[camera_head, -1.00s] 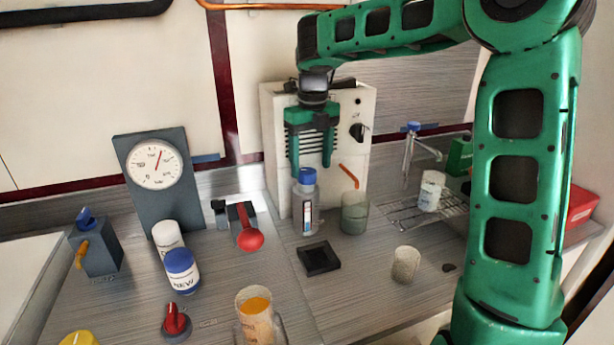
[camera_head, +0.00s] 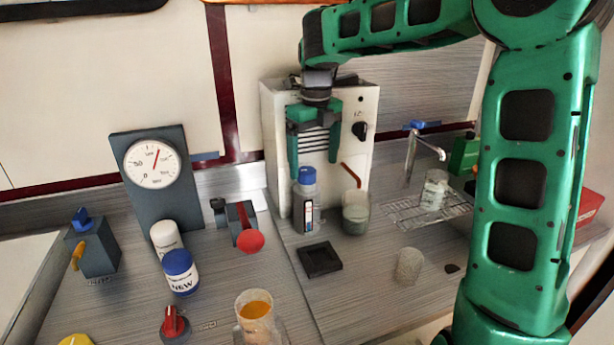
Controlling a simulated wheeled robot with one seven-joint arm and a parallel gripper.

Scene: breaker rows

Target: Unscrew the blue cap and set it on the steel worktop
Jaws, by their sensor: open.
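The blue cap (camera_head: 306,175) sits on the neck of a clear bottle (camera_head: 306,212) with a white and dark label. The bottle stands upright on the steel worktop (camera_head: 375,280), in front of a white machine. My gripper (camera_head: 314,172) points straight down over the bottle with its green fingers apart and empty. In the picture the cap shows between the fingertips, nearer the left one. I cannot tell whether a fingertip touches it or how they line up in depth.
A black square tray (camera_head: 319,259) lies before the bottle. A glass (camera_head: 356,214) with a straw stands close to its right. Bare worktop lies right of the tray.

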